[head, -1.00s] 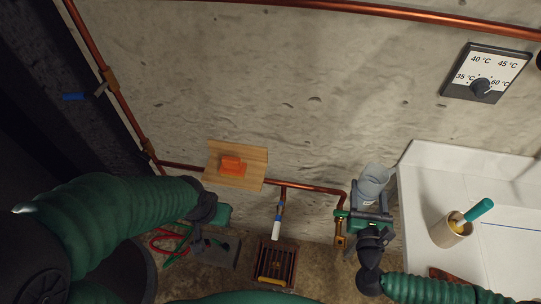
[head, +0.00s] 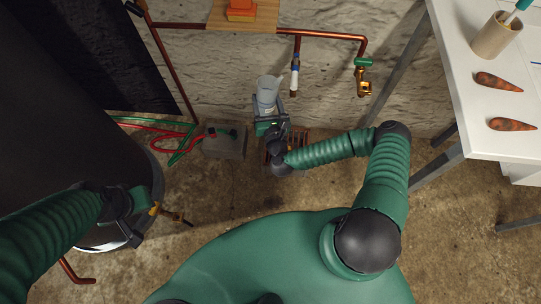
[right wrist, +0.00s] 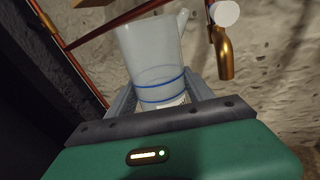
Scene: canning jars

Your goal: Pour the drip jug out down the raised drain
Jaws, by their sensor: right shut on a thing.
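The drip jug (head: 267,88), a grey translucent jug with blue lines (right wrist: 150,70), is between the fingers of my right gripper (head: 268,112). It looks about upright, with its mouth up, and no liquid is seen leaving it. The raised drain (head: 301,137) is a brown-framed grate on the floor, partly hidden by my right gripper and wrist; the jug appears just beyond and to the left of it in the head view. My left gripper (head: 142,211) is beside the dark tank, near a brass tap (head: 156,209); its fingers are unclear.
A grey box (head: 224,143) with red and green leads stands left of the drain. A copper pipe with a brass tap (head: 364,85) and a short downpipe (head: 294,75) runs along the wall. A white bench (head: 470,90) is at right. The dark tank (head: 60,120) fills the left.

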